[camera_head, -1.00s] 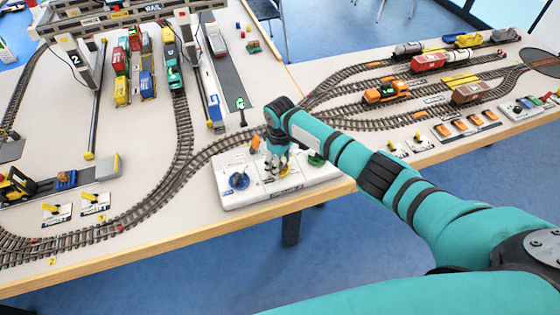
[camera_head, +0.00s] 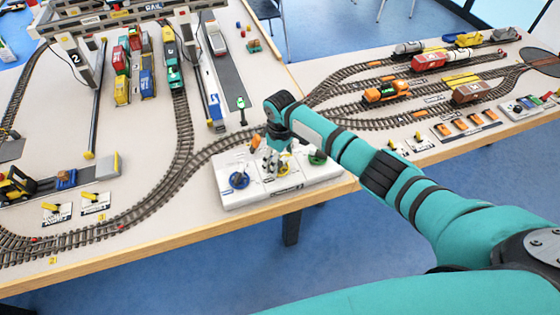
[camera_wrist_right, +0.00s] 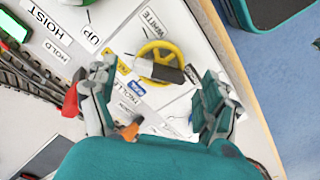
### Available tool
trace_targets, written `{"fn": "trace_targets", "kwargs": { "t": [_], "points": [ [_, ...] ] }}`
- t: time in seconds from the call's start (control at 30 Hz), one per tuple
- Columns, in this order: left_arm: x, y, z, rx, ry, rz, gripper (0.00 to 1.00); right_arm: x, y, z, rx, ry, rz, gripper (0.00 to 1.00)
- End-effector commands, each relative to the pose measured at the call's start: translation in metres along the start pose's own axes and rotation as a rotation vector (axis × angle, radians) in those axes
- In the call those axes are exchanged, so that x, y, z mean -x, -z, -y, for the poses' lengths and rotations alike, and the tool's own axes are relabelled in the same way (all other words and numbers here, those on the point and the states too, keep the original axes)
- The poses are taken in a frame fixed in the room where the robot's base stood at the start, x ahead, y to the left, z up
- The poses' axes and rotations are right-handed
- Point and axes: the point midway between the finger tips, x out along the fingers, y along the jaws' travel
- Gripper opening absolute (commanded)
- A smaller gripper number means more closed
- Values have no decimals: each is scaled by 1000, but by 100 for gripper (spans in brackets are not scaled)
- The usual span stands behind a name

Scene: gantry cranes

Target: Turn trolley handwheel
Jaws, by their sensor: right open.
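The white control panel (camera_head: 232,198) stands at the table's front edge. It carries a blue handwheel (camera_head: 239,180) on the left and a green one (camera_head: 316,158) on the right. Between them is a yellow handwheel (camera_wrist_right: 172,52), with a label that seems to read TROLLEY beside it in the right wrist view. My right gripper (camera_head: 275,163) is over the middle of the panel. In the right wrist view its fingers (camera_wrist_right: 158,80) are spread, one to each side of the yellow wheel, and hold nothing. Contact with the wheel cannot be told. My left gripper is not in view.
A red lever (camera_wrist_right: 71,99) is close to the left finger in the wrist view, and an orange piece (camera_wrist_right: 130,130) lies between the fingers. Tracks (camera_head: 180,165) run behind the panel. The crane (camera_head: 75,60) stands at the back left. The table edge (camera_head: 150,244) is in front.

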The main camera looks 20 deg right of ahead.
Motion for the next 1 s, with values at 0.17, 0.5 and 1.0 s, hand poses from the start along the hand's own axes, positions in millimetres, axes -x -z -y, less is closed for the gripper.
{"fn": "trace_targets", "kwargs": {
  "t": [0.17, 0.5, 1.0],
  "points": [
    [0, 1, -1, 0, -1, -1, 0, 40, 1, -1, 2, -3, -6, 83],
    [0, 2, -2, 0, -2, -2, 0, 96, 1, 0, 0, -2, -3, 83],
    [0, 2, -2, 0, -2, -2, 0, 103, 0, 0, 0, -1, -2, 83]
  ]
}}
